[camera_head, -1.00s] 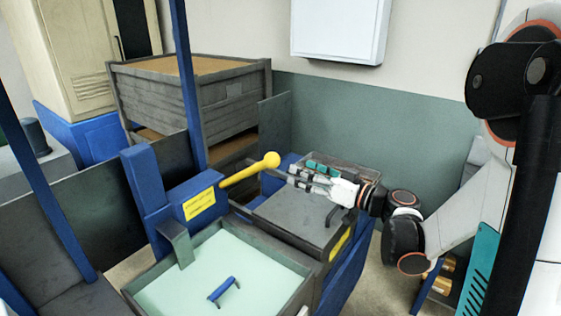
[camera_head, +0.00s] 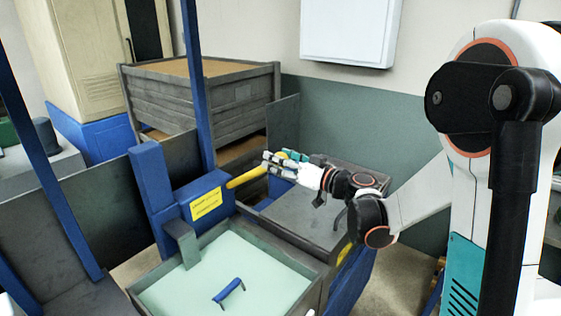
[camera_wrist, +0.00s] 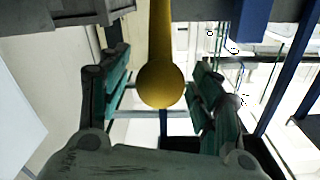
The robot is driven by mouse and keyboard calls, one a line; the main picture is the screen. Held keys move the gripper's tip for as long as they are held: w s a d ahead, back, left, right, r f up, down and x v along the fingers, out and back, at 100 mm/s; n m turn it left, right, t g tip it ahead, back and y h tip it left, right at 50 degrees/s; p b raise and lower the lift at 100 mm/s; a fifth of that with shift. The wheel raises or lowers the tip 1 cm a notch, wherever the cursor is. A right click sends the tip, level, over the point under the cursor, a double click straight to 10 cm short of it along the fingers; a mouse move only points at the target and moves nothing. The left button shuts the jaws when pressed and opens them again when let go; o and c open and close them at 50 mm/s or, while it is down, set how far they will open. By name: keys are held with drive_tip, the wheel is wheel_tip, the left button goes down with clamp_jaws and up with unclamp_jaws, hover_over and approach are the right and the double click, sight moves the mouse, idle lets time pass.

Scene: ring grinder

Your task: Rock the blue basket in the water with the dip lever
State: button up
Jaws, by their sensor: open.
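The dip lever (camera_head: 240,180) is a yellow rod with a ball end, sticking out to the right of a blue housing (camera_head: 203,197) with a yellow label. Its ball (camera_wrist: 161,84) sits between the open fingers of my gripper (camera_wrist: 156,90) in the wrist view, with space on both sides. In the head view my gripper (camera_head: 275,163) covers the ball end. The blue basket shows only as a blue handle (camera_head: 228,291) above the pale green water (camera_head: 208,277) in the tank; the rest of it is hidden.
A grey box-like unit with a lid (camera_head: 310,211) stands below my gripper. A grey wooden crate (camera_head: 200,100) stands behind the lever. A blue upright post (camera_head: 197,85) rises left of the lever. A white wall box (camera_head: 349,32) hangs at the back.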

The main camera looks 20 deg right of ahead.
clamp_jaws()
drive_tip(key=s+d+f+b, duration=0.3)
drive_tip(key=f+b, duration=0.4)
drive_tip(key=f, duration=0.3)
drive_tip(key=shift+s+f+b, duration=0.25)
drive_tip(key=shift+s+b, duration=0.1)
drive_tip(key=shift+s, duration=0.35)
drive_tip(key=shift+d, duration=0.1)
unclamp_jaws()
drive_tip(key=shift+s+d+r, duration=0.1)
drive_tip(key=v, duration=1.2)
